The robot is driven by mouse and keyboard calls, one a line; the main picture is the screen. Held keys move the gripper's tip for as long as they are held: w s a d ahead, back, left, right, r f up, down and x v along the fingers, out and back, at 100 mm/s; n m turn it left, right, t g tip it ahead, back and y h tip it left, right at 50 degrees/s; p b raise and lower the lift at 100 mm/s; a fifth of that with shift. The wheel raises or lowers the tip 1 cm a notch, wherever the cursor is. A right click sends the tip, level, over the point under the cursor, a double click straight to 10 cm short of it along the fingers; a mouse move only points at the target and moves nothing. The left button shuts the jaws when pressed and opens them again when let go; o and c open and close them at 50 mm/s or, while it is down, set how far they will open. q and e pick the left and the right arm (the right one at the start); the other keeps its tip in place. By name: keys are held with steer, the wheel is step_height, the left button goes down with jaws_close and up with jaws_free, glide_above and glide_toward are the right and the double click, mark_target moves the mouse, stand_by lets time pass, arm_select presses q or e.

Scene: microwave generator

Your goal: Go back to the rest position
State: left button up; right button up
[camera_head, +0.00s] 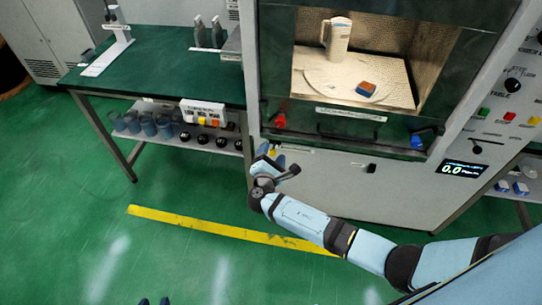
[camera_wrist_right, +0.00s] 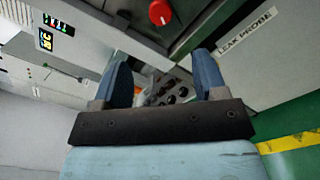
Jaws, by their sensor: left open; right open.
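My right arm comes in from the right in the head view. Its blue-fingered gripper (camera_head: 274,154) is in front of the cabinet's lower front, just below the red knob (camera_head: 279,121). In the right wrist view the gripper (camera_wrist_right: 163,75) is open, with nothing between its fingers. Only two blue fingertips of my left gripper (camera_head: 153,301) show at the bottom edge of the head view; they are apart. The microwave cabinet (camera_head: 350,180) has a lit chamber with a pale mug-like vessel (camera_head: 338,40) and an orange-and-blue block (camera_head: 366,89) on a round plate (camera_head: 335,82).
A green-topped bench (camera_head: 165,65) stands left of the cabinet, with a shelf of cups and dark round items below. A "LEAK PROBE" label (camera_wrist_right: 247,32) shows in the wrist view. A yellow floor line (camera_head: 210,227) runs before the cabinet. Green floor at lower left is clear.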

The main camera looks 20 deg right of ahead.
stand_by(0.5)
steer(key=s+a+f+m+g+y+p, duration=0.2)
steer(key=s+f+m+y, duration=0.15)
steer(key=s, duration=0.35)
steer(key=s+a+f+m+g+y+p, duration=0.1)
steer(key=s+f+m+g+y, duration=0.25)
steer(key=s, duration=0.45)
steer(key=s+r+m+y+p, duration=0.1)
steer(key=s+r+m+y, duration=0.2)
steer(key=s, duration=0.4)
steer(key=s+r+m+t+y+p, duration=0.1)
steer(key=s+r+m+y, duration=0.2)
steer(key=s+r+m, duration=0.2)
steer(key=s+m, duration=0.2)
steer(key=shift+s+r+m+p, duration=0.3)
steer(key=shift+s+r+p, duration=0.05)
steer(key=shift+s+p, duration=0.05)
steer(key=shift+a+t, duration=0.1)
steer(key=shift+t, duration=0.15)
steer(key=shift+c, duration=0.3)
